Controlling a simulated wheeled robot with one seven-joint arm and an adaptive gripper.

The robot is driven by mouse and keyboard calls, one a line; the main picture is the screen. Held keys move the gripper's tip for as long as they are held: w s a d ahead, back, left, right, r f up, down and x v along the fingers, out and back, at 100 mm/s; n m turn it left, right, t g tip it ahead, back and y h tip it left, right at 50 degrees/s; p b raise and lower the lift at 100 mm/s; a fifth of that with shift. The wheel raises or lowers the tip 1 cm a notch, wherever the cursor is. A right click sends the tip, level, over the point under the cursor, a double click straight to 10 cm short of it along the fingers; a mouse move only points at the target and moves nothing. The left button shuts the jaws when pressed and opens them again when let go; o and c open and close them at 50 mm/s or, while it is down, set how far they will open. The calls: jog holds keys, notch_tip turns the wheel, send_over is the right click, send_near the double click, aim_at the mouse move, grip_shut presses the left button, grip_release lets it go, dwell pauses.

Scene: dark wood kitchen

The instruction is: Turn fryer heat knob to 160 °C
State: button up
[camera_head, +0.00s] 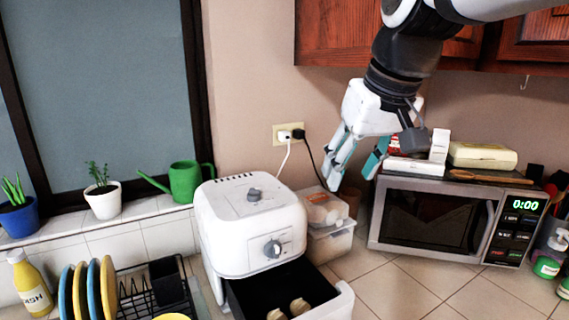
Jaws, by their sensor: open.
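The white fryer (226,230) stands on the counter at the centre. It has a grey knob on its top (254,194) and another grey knob on its front (272,249). I cannot tell which is the heat knob, and their markings are too small to read. Its dark drawer (250,297) is pulled out, with pale food pieces (299,306) inside. My gripper (352,180) is open and empty. It hangs in the air up and to the right of the fryer, apart from both knobs, with its fingers pointing down.
Clear food containers (330,243) stand right of the fryer. A microwave (432,222) with boxes on top is further right. A dish rack with plates (92,288) is at left. A socket with plugs (287,133) is on the wall behind. Counter at front right is clear.

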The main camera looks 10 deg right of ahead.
jog(key=shift+s+d+f, duration=0.15)
jog(key=shift+s+d, duration=0.15)
jog(key=shift+s, duration=0.25)
jog(key=shift+s+d+f, duration=0.15)
jog(key=shift+s+d, duration=0.1)
jog(key=shift+s, duration=0.3)
jog(key=s+f+m, duration=0.1)
jog(key=s+f, duration=0.8)
jog(key=s, duration=0.3)
jog(key=shift+a+f+t+h, duration=0.15)
jog(key=shift+a+t+h, duration=0.05)
jog(key=shift+t+h, duration=0.1)
